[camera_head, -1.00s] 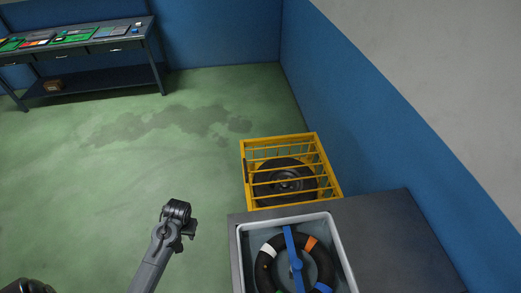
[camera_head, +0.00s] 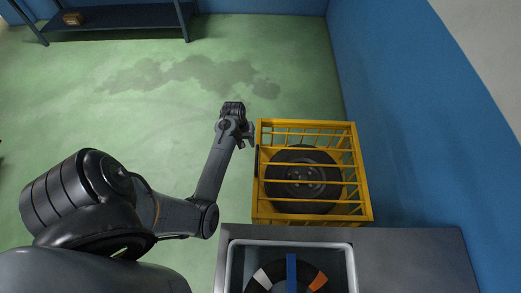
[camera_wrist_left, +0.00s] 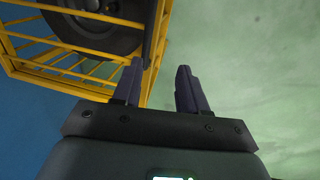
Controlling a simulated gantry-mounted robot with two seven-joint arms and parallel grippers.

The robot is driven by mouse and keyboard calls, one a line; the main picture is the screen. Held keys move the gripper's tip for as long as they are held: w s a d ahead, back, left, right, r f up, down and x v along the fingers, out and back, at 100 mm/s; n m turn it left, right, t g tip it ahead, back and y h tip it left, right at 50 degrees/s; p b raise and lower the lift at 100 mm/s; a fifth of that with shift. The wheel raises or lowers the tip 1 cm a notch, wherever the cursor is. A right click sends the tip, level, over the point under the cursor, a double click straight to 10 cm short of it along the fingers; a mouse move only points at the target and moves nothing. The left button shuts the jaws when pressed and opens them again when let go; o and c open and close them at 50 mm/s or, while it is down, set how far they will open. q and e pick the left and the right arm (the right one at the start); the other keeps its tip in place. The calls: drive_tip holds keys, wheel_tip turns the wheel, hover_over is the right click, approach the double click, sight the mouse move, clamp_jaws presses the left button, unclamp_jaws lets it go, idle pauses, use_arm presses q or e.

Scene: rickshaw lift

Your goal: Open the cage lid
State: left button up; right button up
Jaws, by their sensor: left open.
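The yellow barred cage (camera_head: 312,220) stands on the floor with a dark wheel (camera_head: 300,178) inside. Its barred lid (camera_head: 364,175) lies shut across the top. My left gripper (camera_head: 249,143) is at the cage's left edge, close to a small dark handle (camera_head: 257,160). In the left wrist view the gripper (camera_wrist_left: 158,75) is open with nothing between its fingers. One finger overlaps the cage's yellow edge (camera_wrist_left: 60,85) and lies near the dark handle (camera_wrist_left: 150,45); I cannot tell whether they touch. The other finger is over open floor. My right gripper is not in view.
A grey table (camera_head: 415,260) stands directly in front of the cage, holding a grey bin (camera_head: 352,270) with a striped ring and blue part. A blue wall (camera_head: 400,130) rises to the right. A workbench (camera_head: 120,17) is far left. The green floor left of the cage is clear.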

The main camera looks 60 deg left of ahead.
use_arm(q)
drive_tip(key=w+f, duration=0.1)
drive_tip(key=f, duration=0.2)
drive_tip(key=w+d+f+b, duration=0.1)
drive_tip(key=f, duration=0.3)
drive_tip(key=w+f+b, duration=0.1)
drive_tip(key=f, duration=0.2)
drive_tip(key=shift+w+d+f, duration=0.2)
drive_tip(key=shift+w+d, duration=0.05)
drive_tip(key=shift+d, duration=0.1)
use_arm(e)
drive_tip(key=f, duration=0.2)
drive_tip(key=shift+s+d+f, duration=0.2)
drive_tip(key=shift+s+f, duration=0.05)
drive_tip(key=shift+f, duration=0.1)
use_arm(q)
clamp_jaws()
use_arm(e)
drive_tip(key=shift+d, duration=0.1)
